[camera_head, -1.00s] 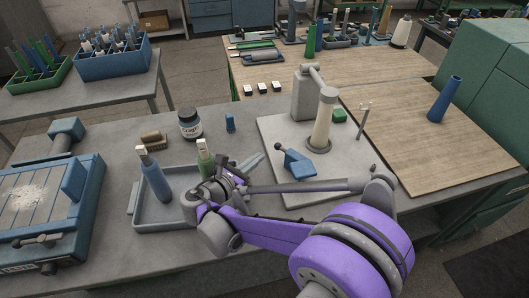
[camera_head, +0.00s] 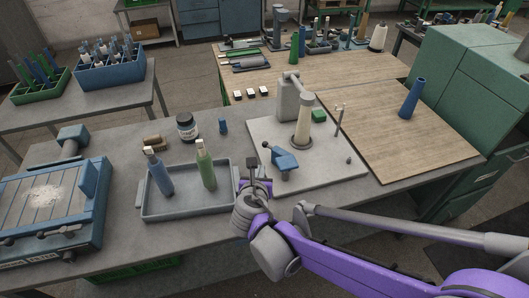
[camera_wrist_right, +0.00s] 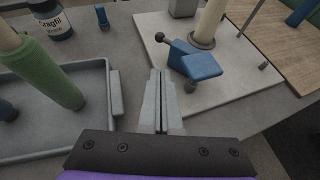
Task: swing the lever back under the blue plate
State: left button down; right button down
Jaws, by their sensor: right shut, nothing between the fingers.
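The blue plate (camera_head: 285,160) sits low at the front left of the pale base plate of the winder (camera_head: 335,172). The lever with a black ball knob (camera_head: 266,145) sticks out from the blue plate's left side, pointing back and left. In the right wrist view the blue plate (camera_wrist_right: 201,65) and the knob (camera_wrist_right: 160,37) show clearly, just beyond the fingertips. My right gripper (camera_head: 252,162) is shut and empty, left of and in front of the blue plate, apart from the lever. Its closed fingers (camera_wrist_right: 160,75) point toward the lever. My left gripper is out of view.
A grey tray (camera_head: 190,213) with a blue and a green bobbin stands close left of my right gripper. A pale cone (camera_head: 303,125) stands behind the blue plate. A thin upright post (camera_head: 339,118) and a green block (camera_head: 319,115) are on the base plate's right side.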

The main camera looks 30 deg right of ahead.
jog(key=x, duration=0.9)
jog(key=b+x, duration=0.1)
jog(key=x, duration=0.3)
jog(key=shift+w+d+r, duration=0.2)
jog(key=shift+w+r, duration=0.05)
jog(key=shift+w+d+f, duration=0.1)
jog(key=shift+w+d, duration=0.15)
jog(key=shift+w, duration=0.2)
